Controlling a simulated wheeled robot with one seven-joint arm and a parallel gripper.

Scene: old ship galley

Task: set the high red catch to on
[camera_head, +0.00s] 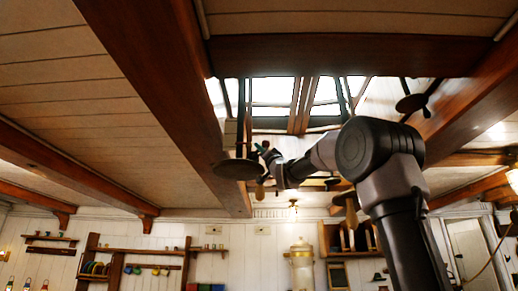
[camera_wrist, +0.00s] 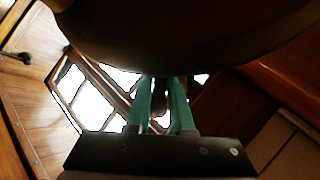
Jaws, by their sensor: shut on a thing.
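My gripper (camera_head: 264,152) is raised near the ceiling, below the skylight, in the head view. In the wrist view its two green fingers (camera_wrist: 160,104) are close together, shut on a small dark thing (camera_wrist: 160,88). Its colour and shape are too dim to tell, and I cannot tell whether it is the red catch. A large dark round thing (camera_wrist: 185,38) crosses the top of the wrist view and hides what lies beyond the fingertips. I cannot make out a red catch clearly in either view.
A dark round disc (camera_head: 237,169) hangs on a rod just left of my gripper. Another hangs at the upper right (camera_head: 411,103). Thick wooden beams (camera_head: 165,85) cross the ceiling around the skylight (camera_head: 272,92). Shelves (camera_head: 150,252) line the far wall, well below.

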